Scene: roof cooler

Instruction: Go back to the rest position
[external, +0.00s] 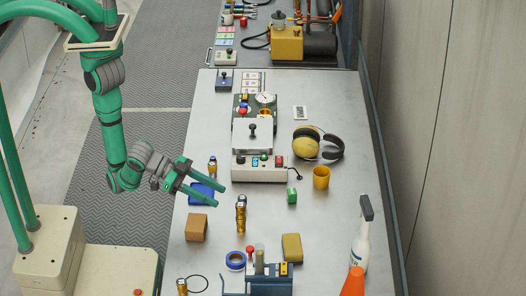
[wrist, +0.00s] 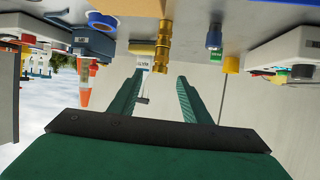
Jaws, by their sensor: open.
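My gripper (external: 207,188) hangs over the left edge of the grey table (external: 330,235), with its two green fingers pointing right. The fingers are spread apart and nothing is between them. They also show in the wrist view (wrist: 165,97), where the scene appears upside down. A brass fitting (external: 241,214) stands on the table to the right of and below the fingertips; it also shows in the wrist view (wrist: 163,45), beyond the fingers. A blue item (external: 201,194) lies under the gripper and is partly hidden by it.
A brown block (external: 197,228) and a small brass bottle (external: 212,167) stand close to the gripper. The patterned floor mat (external: 150,90) is clear.

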